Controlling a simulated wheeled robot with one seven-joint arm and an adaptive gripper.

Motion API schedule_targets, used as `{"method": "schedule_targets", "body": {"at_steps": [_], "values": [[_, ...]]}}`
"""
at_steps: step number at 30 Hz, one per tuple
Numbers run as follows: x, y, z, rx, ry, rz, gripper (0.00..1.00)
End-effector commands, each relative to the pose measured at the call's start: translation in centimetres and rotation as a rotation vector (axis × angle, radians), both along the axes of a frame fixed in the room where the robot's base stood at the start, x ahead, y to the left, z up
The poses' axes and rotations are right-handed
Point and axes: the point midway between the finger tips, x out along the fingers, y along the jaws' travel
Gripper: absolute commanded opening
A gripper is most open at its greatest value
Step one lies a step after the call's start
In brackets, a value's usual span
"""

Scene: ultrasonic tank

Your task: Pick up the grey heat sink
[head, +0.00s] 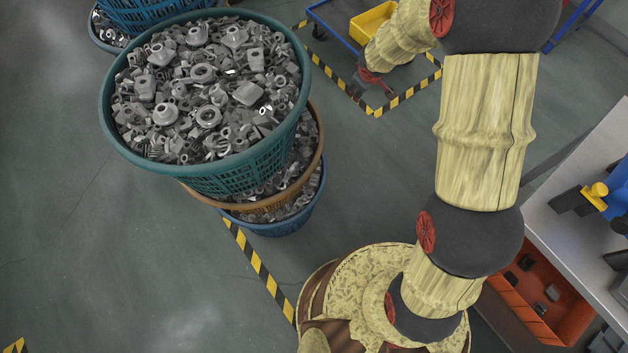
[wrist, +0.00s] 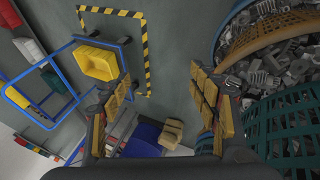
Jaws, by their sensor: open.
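No heat sink can be picked out clearly in either view. Many small grey metal parts fill the teal basket (head: 215,183) at the upper left of the head view, and from this distance I cannot tell if one is a heat sink. In the wrist view, heaped grey parts show at the upper right, inside an orange-brown basket (wrist: 290,28). My gripper (wrist: 160,98) is open and empty in the wrist view, its yellow-padded fingers wide apart with grey floor between them. In the head view, my arm reaches toward the top centre, and the jaws do not show clearly there.
Baskets are stacked below the teal one, with a blue basket (head: 280,228) lowest. A yellow bin (head: 372,22) on a blue-framed cart stands inside hazard tape. A bench (head: 565,235) with an orange tray (head: 560,318) below is at right. The left floor is clear.

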Motion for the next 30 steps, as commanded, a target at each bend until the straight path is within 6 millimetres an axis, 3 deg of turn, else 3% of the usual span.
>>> {"method": "schedule_targets", "body": {"at_steps": [1, 5, 9, 18, 24, 30], "values": [[0.4, 0.8, -3.7, 0.003, 0.026, 0.044, 0.61], [1.0, 3.2, -11.7, 0.025, 0.074, 0.165, 0.61], [0.0, 5.8, -20.0, 0.065, 0.132, 0.287, 0.61], [-5.3, 10.2, -33.6, 0.167, 0.251, 0.482, 0.61], [-8.7, 11.9, -38.6, 0.220, 0.305, 0.555, 0.61], [-9.4, 14.0, -40.0, 0.279, 0.305, 0.623, 0.61]]}}
